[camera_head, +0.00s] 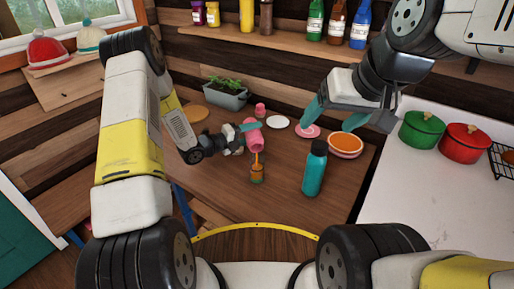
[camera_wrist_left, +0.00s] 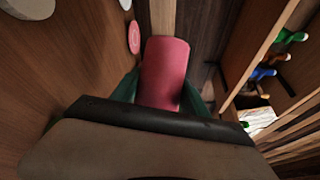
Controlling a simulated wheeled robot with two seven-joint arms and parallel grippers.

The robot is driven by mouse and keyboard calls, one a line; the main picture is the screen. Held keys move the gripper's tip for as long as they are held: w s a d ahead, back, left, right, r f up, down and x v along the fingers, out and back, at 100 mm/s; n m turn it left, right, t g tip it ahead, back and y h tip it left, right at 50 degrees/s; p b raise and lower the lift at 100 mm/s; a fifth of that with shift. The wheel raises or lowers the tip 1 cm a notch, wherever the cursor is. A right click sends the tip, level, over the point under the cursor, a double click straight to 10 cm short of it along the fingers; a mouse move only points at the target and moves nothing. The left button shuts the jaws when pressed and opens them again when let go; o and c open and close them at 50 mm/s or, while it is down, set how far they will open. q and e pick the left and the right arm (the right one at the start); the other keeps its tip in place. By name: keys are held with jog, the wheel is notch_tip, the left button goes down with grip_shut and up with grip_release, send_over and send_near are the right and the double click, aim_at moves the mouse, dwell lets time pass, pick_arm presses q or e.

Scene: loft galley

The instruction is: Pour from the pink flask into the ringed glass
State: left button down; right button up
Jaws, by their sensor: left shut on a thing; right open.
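The pink flask (camera_head: 253,137) is tipped over above the table, its lower end towards the ringed glass. It also fills the middle of the left wrist view (camera_wrist_left: 165,72). My left gripper (camera_head: 246,128) is shut on the flask, with teal fingers on either side of it. A thin orange stream (camera_head: 257,157) runs from the flask down to the ringed glass (camera_head: 257,174). The glass stands upright on the table and shows orange inside; its ring is too small to make out. My right gripper (camera_head: 345,116) is open and empty, above the pink plate and the orange-filled bowl.
A teal bottle (camera_head: 314,170) stands right of the glass. A white plate (camera_head: 277,122), a pink plate (camera_head: 309,131), an orange-filled bowl (camera_head: 345,146), a small pink item (camera_head: 260,109) and a planter (camera_head: 227,98) are further back. The table's front left is clear.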

pick_arm(q)
jog(key=shift+s+r+m, duration=0.25)
jog(key=shift+r+m, duration=0.15)
jog(key=shift+m, duration=0.2)
dwell(0.4)
jog(key=f+n, duration=0.1)
jog(key=w+f+n, duration=0.1)
jog(key=shift+n+g+y, duration=0.3)
jog(key=shift+g, duration=0.1)
jog(key=shift+r, duration=0.1)
